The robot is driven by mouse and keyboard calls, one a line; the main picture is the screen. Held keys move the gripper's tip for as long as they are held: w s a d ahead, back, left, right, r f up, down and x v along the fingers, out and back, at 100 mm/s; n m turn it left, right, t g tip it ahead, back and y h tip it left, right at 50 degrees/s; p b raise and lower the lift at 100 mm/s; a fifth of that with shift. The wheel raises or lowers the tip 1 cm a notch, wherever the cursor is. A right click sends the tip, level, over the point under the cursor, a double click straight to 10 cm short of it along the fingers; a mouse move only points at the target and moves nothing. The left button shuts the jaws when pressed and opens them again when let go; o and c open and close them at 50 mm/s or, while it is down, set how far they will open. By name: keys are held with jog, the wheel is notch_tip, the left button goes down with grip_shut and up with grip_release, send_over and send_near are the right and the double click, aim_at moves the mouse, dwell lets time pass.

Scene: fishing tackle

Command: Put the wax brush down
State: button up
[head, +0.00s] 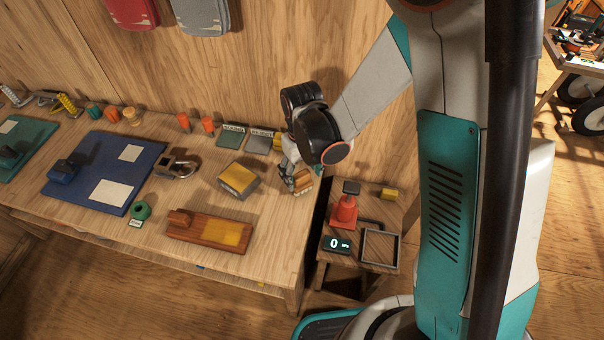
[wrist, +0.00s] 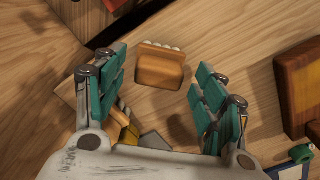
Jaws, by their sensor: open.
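The wax brush (wrist: 160,70), a small orange-brown block with pale bristles along one edge, shows in the wrist view on the wooden workbench. It lies between and beyond the spread teal fingers of my gripper (wrist: 160,62), with a gap on both sides. In the head view the brush (head: 303,181) is at the right end of the bench, close to my gripper (head: 292,178), which hides part of it. My gripper is open and empty.
On the bench (head: 275,245), a yellow-topped block (head: 238,180) and a wooden block with a yellow patch (head: 210,230) stand left of my gripper. A small side table (head: 385,208) to the right holds a red bottle (head: 344,212), a display and a square frame.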

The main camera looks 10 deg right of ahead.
aim_at(302, 175)
notch_tip(302, 175, up, 10)
jog(key=p, duration=0.3)
jog(key=shift+f, duration=0.1)
dwell(0.3)
jog(key=s+d+r+m+t, duration=0.2)
jog(key=s+d+r, duration=0.4)
jog(key=r, duration=0.3)
jog(key=s+d+r+m+t, duration=0.3)
jog(key=s+d+r+t, duration=0.2)
jog(key=d+r, duration=0.3)
jog(key=shift+v, duration=1.1)
jog(key=shift+o, duration=0.4)
jog(key=shift+s+f, duration=0.1)
